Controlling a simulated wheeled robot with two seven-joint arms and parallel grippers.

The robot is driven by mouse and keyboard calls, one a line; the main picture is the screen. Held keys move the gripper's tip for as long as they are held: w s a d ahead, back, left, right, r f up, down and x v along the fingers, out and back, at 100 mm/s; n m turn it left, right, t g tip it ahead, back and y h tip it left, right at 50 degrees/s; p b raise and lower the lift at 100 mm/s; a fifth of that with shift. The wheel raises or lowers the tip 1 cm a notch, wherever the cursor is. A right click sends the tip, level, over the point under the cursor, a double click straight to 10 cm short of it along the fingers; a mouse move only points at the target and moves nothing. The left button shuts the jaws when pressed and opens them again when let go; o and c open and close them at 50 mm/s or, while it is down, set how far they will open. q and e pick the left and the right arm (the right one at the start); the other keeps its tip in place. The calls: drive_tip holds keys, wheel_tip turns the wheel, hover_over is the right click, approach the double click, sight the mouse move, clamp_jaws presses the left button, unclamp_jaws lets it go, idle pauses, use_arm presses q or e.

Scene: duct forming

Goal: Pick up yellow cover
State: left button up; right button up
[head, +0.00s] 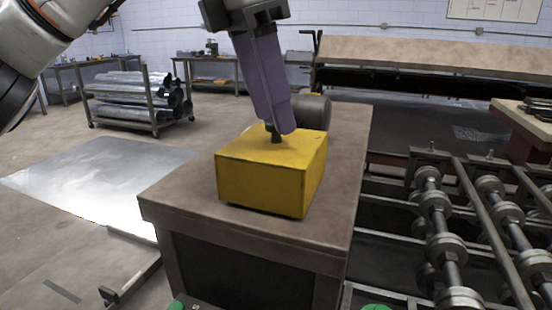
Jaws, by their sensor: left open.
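The yellow cover (260,182) is box-shaped and sits on the brown top of a pedestal (190,195). A small dark knob (276,139) shows on its top face. My left gripper (280,128) comes down from above, with its long purple fingers pointing at the cover's top beside the knob. It is open. The fingers overlap each other in this view, so the gap between them is hidden, and I cannot tell whether they touch the knob. My right gripper is not in view.
A dark grey cylinder (312,111) is just behind the cover. A roller conveyor (452,235) is on the right, and a long bending machine (430,55) stands behind. A rack of metal rolls (135,100) and a flat metal sheet (95,175) are on the left.

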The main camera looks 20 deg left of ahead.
use_arm(q)
drive_tip(key=shift+w+d+f, duration=0.15)
drive_tip(key=shift+f, duration=0.5)
clamp_jaws()
drive_tip(key=shift+r, duration=0.1)
